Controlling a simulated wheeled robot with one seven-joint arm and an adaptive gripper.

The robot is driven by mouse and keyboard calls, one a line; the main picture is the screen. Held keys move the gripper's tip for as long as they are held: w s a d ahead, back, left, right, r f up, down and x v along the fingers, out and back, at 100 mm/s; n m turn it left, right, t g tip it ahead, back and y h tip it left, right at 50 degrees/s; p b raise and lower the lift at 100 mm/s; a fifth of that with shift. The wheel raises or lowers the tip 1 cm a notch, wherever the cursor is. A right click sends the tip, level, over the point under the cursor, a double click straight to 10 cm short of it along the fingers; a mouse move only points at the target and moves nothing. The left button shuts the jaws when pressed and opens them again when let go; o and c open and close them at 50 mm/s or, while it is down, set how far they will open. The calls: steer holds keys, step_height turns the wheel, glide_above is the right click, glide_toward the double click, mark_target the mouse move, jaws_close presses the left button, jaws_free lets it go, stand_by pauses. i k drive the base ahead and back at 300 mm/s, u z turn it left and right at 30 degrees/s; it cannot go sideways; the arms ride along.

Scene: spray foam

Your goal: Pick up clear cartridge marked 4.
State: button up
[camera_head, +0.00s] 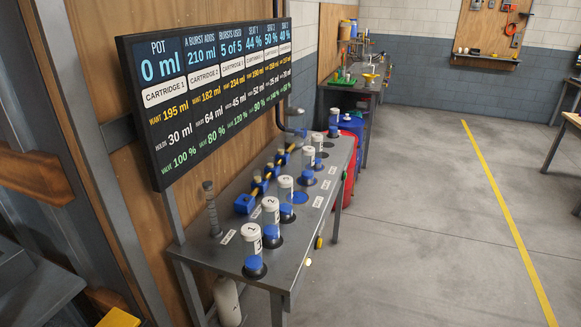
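A row of upright cartridges with white tops, clear bodies and blue lower parts runs along the grey metal bench (200,248). The nearest is marked 1 (251,239) and the one behind it is marked 2 (270,212). A third cartridge (286,186) stands farther back. The fourth from the front (308,160) fits the place of cartridge 4, but its number is too small to read surely. More stand behind it, one (316,143) partly overlapped by it and another (333,120) near the far end. My gripper is not in view.
A display board (215,90) stands over the bench's left side, reading pot 0 ml and bursts used 5 of 5. Open floor (430,240) is to the right.

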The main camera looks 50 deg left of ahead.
mark_target(307, 151)
steer(key=u, duration=1.55)
